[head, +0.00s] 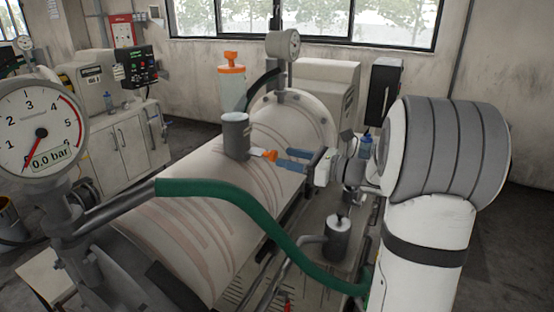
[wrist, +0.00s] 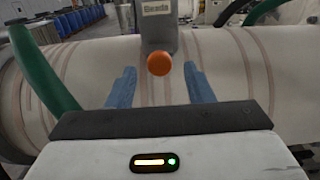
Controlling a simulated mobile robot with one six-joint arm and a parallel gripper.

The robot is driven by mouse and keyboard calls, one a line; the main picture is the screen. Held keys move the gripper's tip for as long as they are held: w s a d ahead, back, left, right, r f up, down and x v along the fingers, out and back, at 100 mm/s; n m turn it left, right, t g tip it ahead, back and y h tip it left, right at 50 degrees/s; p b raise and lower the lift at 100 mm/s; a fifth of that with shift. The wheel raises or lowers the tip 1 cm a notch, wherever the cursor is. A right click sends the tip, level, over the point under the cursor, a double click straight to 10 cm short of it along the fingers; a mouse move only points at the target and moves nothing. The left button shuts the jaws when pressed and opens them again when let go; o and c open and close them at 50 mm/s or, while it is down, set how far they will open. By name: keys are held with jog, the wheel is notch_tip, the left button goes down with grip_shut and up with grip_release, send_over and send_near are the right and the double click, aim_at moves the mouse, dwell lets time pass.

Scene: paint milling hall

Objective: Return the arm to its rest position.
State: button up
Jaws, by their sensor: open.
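My gripper (head: 283,159) is at the middle of the head view, over the pale horizontal mill drum (head: 180,220). Its two blue fingers are apart, and they also show in the wrist view (wrist: 161,88). Nothing is held between them. An orange knob (wrist: 159,63) sits just beyond the fingertips, on the grey cylinder (wrist: 156,25) marked "Beads". In the head view the orange knob (head: 264,154) is left of the fingertips, beside the upright grey cylinder (head: 235,136). My white and grey arm fills the right side of the head view.
A green hose (head: 230,197) arches across the drum in front of my gripper. A gauge (head: 38,133) reading 0.0 bar stands at the left. A second gauge (head: 283,44) rises behind the drum. An orange-capped container (head: 231,82) and a dark wall box (head: 383,88) are farther back.

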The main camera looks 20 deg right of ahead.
jog(key=shift+v, duration=1.1)
jog(key=s+a+f+n+g+h, duration=0.3)
jog(key=s+a+f+n+g, duration=0.2)
jog(key=s+a+n+g, duration=0.45)
jog(key=s+d+f+n+h, duration=0.1)
jog(key=s+f+n+h, duration=0.1)
jog(key=s+n+h, duration=0.3)
jog(key=s+f+n+t+h, duration=0.1)
jog(key=s+f+n+h, duration=0.2)
jog(key=s+n, duration=0.8)
jog(key=h, duration=0.2)
jog(key=shift+s+d+f+h, duration=0.25)
jog(key=shift+s+d+h, duration=0.1)
jog(key=shift+h, duration=0.05)
